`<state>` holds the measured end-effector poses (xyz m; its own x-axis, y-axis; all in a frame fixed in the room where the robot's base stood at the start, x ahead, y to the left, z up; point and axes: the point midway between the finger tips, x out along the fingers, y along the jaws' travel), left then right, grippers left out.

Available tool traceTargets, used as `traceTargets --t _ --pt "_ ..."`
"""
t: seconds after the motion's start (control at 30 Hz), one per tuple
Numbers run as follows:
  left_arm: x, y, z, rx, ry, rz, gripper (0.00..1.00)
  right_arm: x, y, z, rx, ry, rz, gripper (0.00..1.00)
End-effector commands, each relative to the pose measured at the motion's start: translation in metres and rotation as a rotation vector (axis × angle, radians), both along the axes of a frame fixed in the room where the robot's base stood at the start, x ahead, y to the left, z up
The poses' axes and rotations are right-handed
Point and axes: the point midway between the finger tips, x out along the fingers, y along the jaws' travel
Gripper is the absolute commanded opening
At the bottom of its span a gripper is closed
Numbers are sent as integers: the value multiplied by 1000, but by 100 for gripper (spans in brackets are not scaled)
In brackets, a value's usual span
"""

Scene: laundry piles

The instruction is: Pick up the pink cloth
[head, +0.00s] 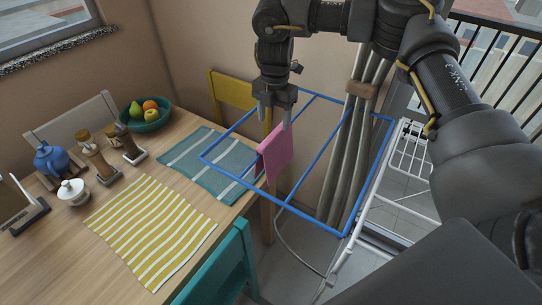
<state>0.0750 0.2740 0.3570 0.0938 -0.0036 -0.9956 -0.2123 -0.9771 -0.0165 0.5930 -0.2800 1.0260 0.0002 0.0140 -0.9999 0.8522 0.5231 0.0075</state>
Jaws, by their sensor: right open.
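The pink cloth (277,155) hangs folded at the left part of the blue rack frame (372,175), beside the table's right edge. My right gripper (275,122) is directly above the cloth in the picture, fingers pointing down. Its jaws are open and nothing is visibly held between them. Whether the fingertips touch the cloth's top edge cannot be told. My left gripper is not in view.
A wooden table (150,275) on the left holds a teal striped mat (205,160), a yellow striped mat (155,230), a fruit bowl (145,115) and a blue teapot (52,160). A yellow chair (230,90) stands behind, a teal chair (222,270) in front. A white rack (410,150) is at right.

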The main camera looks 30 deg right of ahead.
Motion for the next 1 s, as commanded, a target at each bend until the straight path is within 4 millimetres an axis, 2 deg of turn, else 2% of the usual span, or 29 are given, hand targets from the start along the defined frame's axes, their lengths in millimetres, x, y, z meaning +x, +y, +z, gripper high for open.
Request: traceTargets --t 0.03,0.17,0.27,0.6,0.87,1.0 --pt "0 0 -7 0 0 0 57 1 -4 0 -8 0 -13 61" --pt "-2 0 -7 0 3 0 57 2 -6 5 -14 4 -21 61" --pt "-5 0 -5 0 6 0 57 2 -5 2 -14 7 -18 61" --pt "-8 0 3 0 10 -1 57 2 -5 -45 -14 6 -17 61" --pt "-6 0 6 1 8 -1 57 1 -6 -54 -15 5 -19 61" --pt "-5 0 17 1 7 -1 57 2 -6 -71 -16 8 -19 61"
